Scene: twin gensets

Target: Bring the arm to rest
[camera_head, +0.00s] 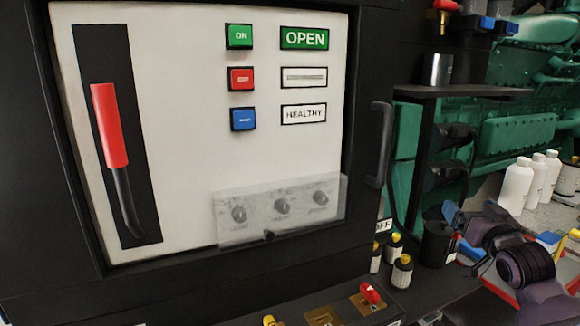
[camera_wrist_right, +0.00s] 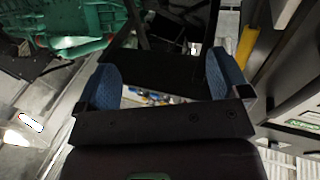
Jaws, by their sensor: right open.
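My right arm shows at the lower right of the head view. Its gripper (camera_head: 458,231) points left, beside the black cabinet. In the right wrist view the same gripper (camera_wrist_right: 163,82) has its two blue-padded fingers wide apart. I see nothing held between them; small blurred coloured items show beyond the gap. My left gripper is in neither view.
A white panel (camera_head: 190,120) carries a red-handled lever (camera_head: 110,125), buttons and a clear cover (camera_head: 280,210) over knobs. A black handle (camera_head: 380,143) juts out. Small yellow-capped bottles (camera_head: 402,271), a dark canister (camera_head: 437,243) and white bottles (camera_head: 516,186) stand around the arm.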

